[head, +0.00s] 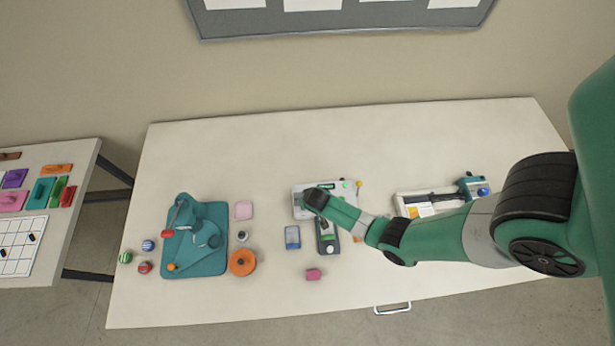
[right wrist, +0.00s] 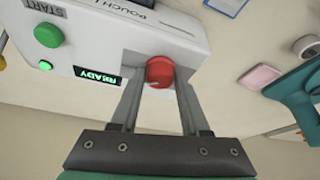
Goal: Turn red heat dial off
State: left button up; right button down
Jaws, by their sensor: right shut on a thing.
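The red heat dial (right wrist: 159,72) is a round knob on the front of the white pouch laminator (right wrist: 190,40). My right gripper (right wrist: 160,80) has its two fingers on either side of the dial and is shut on it. A lit READY display (right wrist: 97,76), a green light (right wrist: 45,65) and a green START button (right wrist: 48,35) show beside the dial. In the head view the laminator (head: 346,188) is near the table's middle, and my right gripper (head: 312,199) covers the dial there. My left gripper is not in view.
On the white table (head: 250,140), a teal mat (head: 180,262) with a teal device is to the left. An orange round pot (head: 242,262), a blue box (head: 292,237) and a pink block (head: 313,274) lie nearby. A white tray (head: 400,208) is to the right. The back of the table is clear.

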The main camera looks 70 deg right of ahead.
jog(key=n+p, duration=0.1)
jog(key=n, duration=0.2)
jog(key=shift+s+d+t+y, duration=0.1)
jog(key=shift+t+y, duration=0.3)
jog(key=shift+n+t+y, duration=0.3)
jog(key=shift+n+y, duration=0.4)
jog(key=shift+n, duration=1.1)
jog(key=shift+c, duration=2)
grip_release()
